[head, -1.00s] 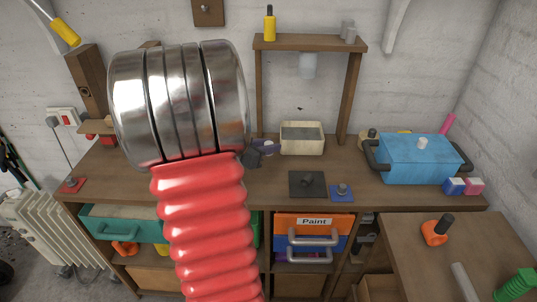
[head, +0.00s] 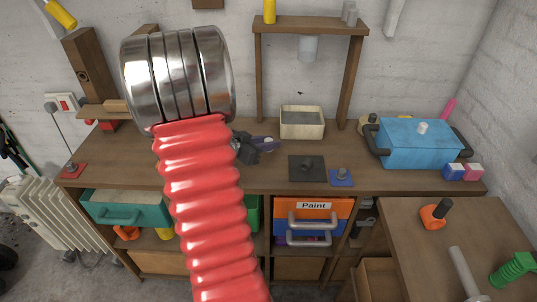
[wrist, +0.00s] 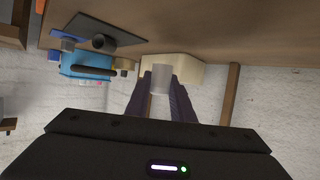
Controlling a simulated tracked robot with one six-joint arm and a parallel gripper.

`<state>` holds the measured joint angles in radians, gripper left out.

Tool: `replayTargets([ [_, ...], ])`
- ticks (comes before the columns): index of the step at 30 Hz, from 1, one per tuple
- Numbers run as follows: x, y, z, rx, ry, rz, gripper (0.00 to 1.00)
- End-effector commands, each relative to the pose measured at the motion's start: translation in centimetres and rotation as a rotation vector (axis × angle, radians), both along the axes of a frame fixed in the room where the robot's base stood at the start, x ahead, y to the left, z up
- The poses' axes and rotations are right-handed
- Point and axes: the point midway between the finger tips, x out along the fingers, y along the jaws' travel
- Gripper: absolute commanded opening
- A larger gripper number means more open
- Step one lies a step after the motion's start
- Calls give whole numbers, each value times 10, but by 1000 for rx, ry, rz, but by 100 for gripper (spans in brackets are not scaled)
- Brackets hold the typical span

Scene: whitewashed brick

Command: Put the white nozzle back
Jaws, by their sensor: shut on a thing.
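My gripper (head: 268,144) is above the back middle of the workbench (head: 215,178), partly behind my red arm in the head view. In the wrist view its dark purple fingers (wrist: 160,90) are shut on a short pale cylinder (wrist: 161,79), which looks like the white nozzle. I cannot make out the held nozzle in the head view. A pale, bluish cylinder (head: 308,76) hangs under the wooden shelf (head: 312,26), up and to the right of my gripper. A small white stub (head: 422,128) shows on top of the blue box (head: 415,146).
A cream open box (head: 302,123) stands just right of my gripper. A dark plate with a stub (head: 307,168) and a blue plate (head: 341,177) lie nearer the front edge. The shelf's two wooden posts (head: 352,80) rise from the bench. Drawers are below.

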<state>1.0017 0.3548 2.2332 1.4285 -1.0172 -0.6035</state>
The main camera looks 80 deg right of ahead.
Motion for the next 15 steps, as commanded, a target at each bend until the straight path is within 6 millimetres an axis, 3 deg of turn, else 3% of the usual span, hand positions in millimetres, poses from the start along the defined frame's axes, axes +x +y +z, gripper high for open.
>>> replayTargets([
  [15, 0, 0, -13, 1, 1, 0, 0],
])
